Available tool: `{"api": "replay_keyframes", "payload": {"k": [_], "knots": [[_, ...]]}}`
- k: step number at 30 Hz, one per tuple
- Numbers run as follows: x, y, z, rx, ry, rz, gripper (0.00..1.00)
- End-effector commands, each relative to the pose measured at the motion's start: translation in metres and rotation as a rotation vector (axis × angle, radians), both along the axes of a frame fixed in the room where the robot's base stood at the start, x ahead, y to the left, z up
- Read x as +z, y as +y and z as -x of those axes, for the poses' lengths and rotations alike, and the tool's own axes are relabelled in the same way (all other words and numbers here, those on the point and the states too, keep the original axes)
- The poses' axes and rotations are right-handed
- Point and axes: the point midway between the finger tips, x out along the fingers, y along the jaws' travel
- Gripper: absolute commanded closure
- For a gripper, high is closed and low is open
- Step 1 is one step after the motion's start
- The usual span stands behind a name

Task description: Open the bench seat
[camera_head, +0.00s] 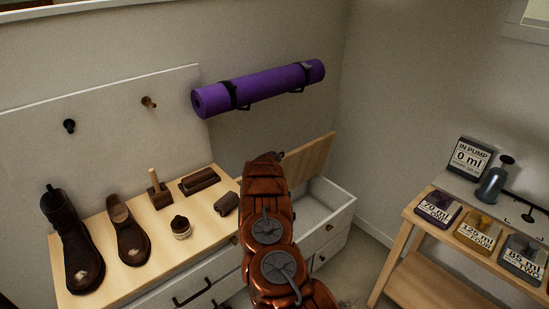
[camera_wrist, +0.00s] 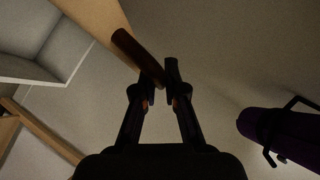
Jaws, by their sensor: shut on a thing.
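The bench seat lid (camera_head: 308,158), a light wooden panel, stands tilted up over the right part of the bench. Below it is an open white compartment (camera_head: 318,208). In the wrist view, the lid (camera_wrist: 96,22) shows at the top left. My gripper (camera_wrist: 160,88) is shut on a dark brown bar (camera_wrist: 136,52) beside the lid's edge; it looks like the lid's handle, but the joint is not clear.
A purple rolled mat (camera_head: 265,88) hangs on the wall above. A wooden side table (camera_head: 425,215) with bottles and signs stands at right.

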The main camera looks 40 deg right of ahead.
Motion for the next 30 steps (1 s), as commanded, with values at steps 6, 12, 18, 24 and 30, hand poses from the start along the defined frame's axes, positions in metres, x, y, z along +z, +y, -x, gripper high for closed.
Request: {"api": "replay_keyframes", "payload": {"k": [6, 12, 18, 24, 30], "knots": [[0.001, -0.001, 0.001, -0.002, -0.001, 0.002, 0.81], [0.001, -0.001, 0.000, -0.001, -0.001, 0.002, 0.64], [0.000, 0.000, 0.000, 0.000, 0.000, 0.000, 0.64], [0.002, 0.002, 0.003, -0.002, 0.001, 0.001, 0.64], [0.008, 0.011, 0.012, -0.005, 0.006, 0.002, 0.64]]}}
